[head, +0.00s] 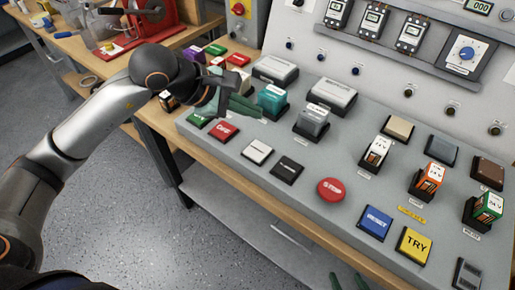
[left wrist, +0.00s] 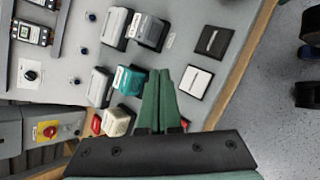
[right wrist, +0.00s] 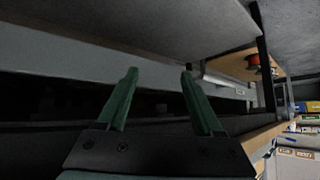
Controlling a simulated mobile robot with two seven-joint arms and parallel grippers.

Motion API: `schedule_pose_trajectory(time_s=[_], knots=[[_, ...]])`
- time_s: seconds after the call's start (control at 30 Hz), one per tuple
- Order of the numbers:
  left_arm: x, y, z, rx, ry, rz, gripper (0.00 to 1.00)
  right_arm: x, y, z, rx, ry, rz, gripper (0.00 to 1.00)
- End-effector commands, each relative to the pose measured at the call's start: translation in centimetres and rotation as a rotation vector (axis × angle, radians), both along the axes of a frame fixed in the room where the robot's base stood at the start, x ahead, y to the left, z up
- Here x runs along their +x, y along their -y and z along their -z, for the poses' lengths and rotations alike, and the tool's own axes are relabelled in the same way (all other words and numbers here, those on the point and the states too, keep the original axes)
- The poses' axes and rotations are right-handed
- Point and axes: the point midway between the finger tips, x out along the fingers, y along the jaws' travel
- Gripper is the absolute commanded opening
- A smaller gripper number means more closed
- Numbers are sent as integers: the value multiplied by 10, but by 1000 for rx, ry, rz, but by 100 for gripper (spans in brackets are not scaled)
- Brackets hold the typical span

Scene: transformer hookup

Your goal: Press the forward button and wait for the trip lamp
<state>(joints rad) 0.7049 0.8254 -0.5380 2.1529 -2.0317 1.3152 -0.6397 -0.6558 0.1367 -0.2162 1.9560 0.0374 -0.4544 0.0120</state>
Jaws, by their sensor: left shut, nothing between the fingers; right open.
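My left gripper (head: 246,107) is shut and empty above the sloped console, near the green button (head: 200,119) and red OFF button (head: 223,131). Its closed fingers (left wrist: 160,98) hide part of the panel in the left wrist view. A white square button (head: 258,151) and a black one (head: 288,169) lie to its right; their lettering is too small to read, so I cannot tell which is forward. Small round fittings (head: 408,91) line the upright panel; none looks clearly lit, and I cannot pick out the trip lamp. My right gripper (right wrist: 158,78) is open, below the bench top.
A red STOP button (head: 331,190), blue RESET button (head: 376,222) and yellow TRY button (head: 414,245) lie further right. A teal block (head: 272,98) and a grey block (head: 312,122) stand just beyond my left gripper. A grey shelf (head: 240,215) is under the bench.

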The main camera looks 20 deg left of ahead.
Motion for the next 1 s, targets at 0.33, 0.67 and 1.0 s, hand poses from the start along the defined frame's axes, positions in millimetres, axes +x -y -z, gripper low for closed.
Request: schedule_pose_trajectory(time_s=[0.33,0.67,1.0], knots=[[0,0,21,-2,-4,-1,0,-1,-2,11,3,-7,-3,68],[-1,1,68,-4,-6,0,0,3,-18,27,21,-14,-33,68],[0,0,89,-3,-1,1,0,11,-18,36,17,6,-41,68]])
